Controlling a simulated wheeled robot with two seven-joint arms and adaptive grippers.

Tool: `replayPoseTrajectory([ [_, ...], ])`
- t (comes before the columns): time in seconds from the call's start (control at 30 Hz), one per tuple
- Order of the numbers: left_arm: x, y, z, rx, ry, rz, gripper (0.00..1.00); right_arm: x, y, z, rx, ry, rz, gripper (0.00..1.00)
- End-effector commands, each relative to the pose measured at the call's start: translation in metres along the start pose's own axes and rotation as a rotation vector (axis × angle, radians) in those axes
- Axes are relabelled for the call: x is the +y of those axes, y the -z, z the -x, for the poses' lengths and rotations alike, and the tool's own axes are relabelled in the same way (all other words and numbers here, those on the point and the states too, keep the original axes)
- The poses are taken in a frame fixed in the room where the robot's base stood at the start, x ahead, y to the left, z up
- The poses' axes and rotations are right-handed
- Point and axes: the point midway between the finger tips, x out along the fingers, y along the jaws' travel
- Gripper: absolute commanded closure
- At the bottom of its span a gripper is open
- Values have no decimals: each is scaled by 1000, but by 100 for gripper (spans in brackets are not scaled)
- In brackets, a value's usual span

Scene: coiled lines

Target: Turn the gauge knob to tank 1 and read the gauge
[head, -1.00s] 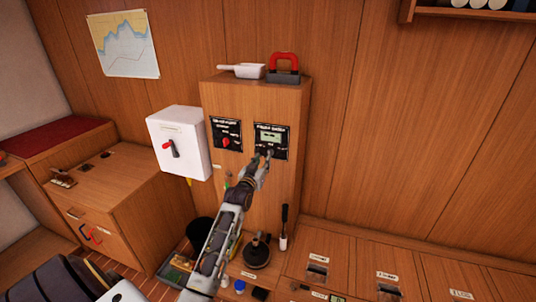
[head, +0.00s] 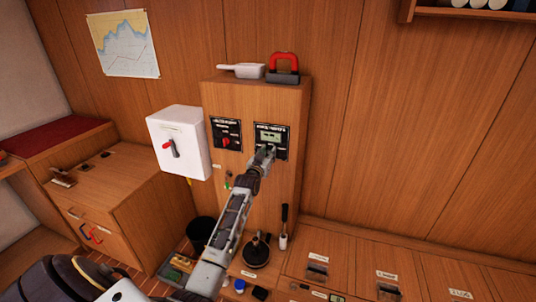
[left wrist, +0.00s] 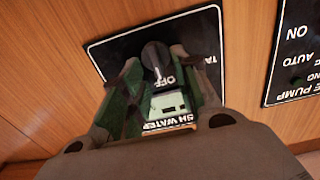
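The black gauge panel (head: 282,130) with a small pale green display (head: 271,136) is on the front of a wooden cabinet. In the left wrist view the panel appears upside down, with "OFF" and part of "FRESH WATER" legible. Its dark round knob (left wrist: 156,57) shows there, with the display (left wrist: 168,103) nearer the gripper. My left gripper (head: 266,153) is at the panel's lower part and hides the knob in the head view. Its fingers (left wrist: 155,70) stand apart on either side of the knob; firm contact is not visible. The display's reading is too small to tell. My right gripper is not in view.
A pump panel (head: 226,134) with a red knob is left of the gauge panel. A white box (head: 180,142) with a red-handled switch juts out farther left. A scoop (head: 241,70) and a red-handled object (head: 284,66) lie on the cabinet top.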

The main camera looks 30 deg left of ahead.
Motion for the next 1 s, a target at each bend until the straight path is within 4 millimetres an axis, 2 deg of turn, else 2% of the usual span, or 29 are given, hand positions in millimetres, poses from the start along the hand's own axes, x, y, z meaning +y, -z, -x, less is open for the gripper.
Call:
replayPoseTrajectory([
  [0.33,0,0,-1,0,0,0,71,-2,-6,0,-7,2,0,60],
  [0.57,0,0,-1,0,0,0,100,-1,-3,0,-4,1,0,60],
  [1.0,0,0,-1,0,0,32,100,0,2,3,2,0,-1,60],
])
